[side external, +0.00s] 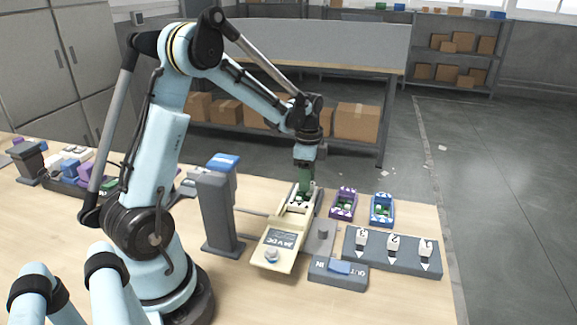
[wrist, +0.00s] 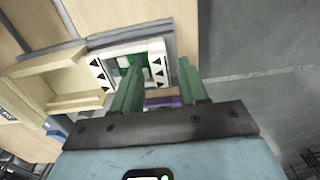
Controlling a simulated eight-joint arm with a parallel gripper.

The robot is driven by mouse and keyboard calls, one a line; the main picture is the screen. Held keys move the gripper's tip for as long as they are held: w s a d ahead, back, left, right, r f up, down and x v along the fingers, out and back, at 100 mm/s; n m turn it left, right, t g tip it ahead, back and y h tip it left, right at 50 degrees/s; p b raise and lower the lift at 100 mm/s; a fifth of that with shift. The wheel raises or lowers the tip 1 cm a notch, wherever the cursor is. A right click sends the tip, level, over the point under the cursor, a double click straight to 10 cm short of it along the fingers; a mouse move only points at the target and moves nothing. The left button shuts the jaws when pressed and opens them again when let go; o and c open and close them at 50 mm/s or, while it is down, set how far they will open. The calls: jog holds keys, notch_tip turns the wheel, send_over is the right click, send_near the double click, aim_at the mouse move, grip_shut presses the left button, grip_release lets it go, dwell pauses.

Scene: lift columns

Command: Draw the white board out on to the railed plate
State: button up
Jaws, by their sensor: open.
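The white board (side external: 298,203) lies at the far end of the cream railed plate (side external: 284,226), partly hidden under my gripper (side external: 304,184). In the wrist view the board (wrist: 108,66) shows black triangles along its sides and green parts in its middle. The cream plate's rails (wrist: 75,103) are to its left. My gripper (wrist: 158,88) has two green fingers held apart, close to the board's near right edge. The fingers overlap the board in view, and I cannot tell whether they touch it.
A grey column with a blue top (side external: 218,210) stands left of the plate. Purple (side external: 343,204) and blue (side external: 382,210) trays stand to the right. A grey block with white numbered pieces (side external: 392,262) and an IN/OUT switch box (side external: 338,279) are in front right.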

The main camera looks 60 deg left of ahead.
jog(key=shift+r, duration=3)
jog(key=shift+s+d+r, duration=0.1)
jog(key=shift+d+r, duration=0.1)
jog(key=shift+d, duration=0.1)
jog(key=s+d+r+n+t, duration=0.2)
jog(key=s+d+n+t, duration=0.1)
jog(key=d, duration=0.5)
jog(key=s+d+r+n+t, duration=0.2)
jog(key=s+d+n+t, duration=0.2)
jog(key=s+d+n, duration=0.2)
jog(key=shift+s+d, duration=0.45)
jog(key=shift+d, duration=0.8)
